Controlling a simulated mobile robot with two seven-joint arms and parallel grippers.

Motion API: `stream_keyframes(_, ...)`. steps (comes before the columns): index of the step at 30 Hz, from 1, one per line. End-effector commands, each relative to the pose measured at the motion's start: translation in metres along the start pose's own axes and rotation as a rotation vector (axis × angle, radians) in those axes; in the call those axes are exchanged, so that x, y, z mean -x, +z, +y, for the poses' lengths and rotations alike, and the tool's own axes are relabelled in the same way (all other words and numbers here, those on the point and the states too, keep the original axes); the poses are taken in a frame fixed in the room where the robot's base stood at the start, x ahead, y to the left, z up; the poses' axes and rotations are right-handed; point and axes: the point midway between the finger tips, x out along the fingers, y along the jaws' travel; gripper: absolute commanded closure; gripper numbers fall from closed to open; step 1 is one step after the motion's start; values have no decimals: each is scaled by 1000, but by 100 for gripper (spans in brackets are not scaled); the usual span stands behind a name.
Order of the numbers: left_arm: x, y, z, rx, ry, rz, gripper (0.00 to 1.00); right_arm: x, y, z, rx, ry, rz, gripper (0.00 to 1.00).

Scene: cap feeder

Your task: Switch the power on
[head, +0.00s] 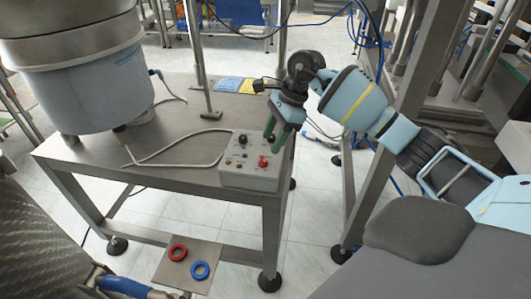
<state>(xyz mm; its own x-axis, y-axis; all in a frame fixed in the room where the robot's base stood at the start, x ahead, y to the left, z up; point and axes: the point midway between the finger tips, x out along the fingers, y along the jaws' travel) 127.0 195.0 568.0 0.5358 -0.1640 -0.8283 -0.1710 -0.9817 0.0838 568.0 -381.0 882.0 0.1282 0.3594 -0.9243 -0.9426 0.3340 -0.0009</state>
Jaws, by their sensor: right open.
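A grey control box (249,178) sits at the front right corner of the metal table. Its top carries several small dark knobs or buttons and a red switch (263,161) near its right side. My right gripper (274,140) reaches in from the right, with its green fingers pointing down just above the back right part of the box. The fingers are open, with nothing seen between them, and appear apart from the red switch. The exact gap is hard to judge. The switch's position is too small to tell. My left gripper is not in view.
A large metal feeder bowl on a light blue drum (95,95) stands on the table's left. A pale cable (175,153) runs from it towards the box. A metal post (208,100) stands behind. Red (177,252) and blue (200,270) rings lie on a low plate in front.

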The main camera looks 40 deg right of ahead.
Motion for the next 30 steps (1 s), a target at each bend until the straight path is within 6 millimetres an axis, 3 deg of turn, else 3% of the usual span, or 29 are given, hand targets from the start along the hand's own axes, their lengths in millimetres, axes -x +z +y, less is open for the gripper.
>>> stream_keyframes(3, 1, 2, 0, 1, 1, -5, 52, -20, 0, 1, 0, 4, -1, 51)
stream_keyframes(10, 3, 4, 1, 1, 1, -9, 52, -48, 1, 0, 0, 2, -2, 51)
stream_keyframes(22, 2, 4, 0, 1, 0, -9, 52, -57, 0, 0, 0, 0, -1, 51)
stream_keyframes(30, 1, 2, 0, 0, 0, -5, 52, -57, 0, 0, 0, 0, -1, 84)
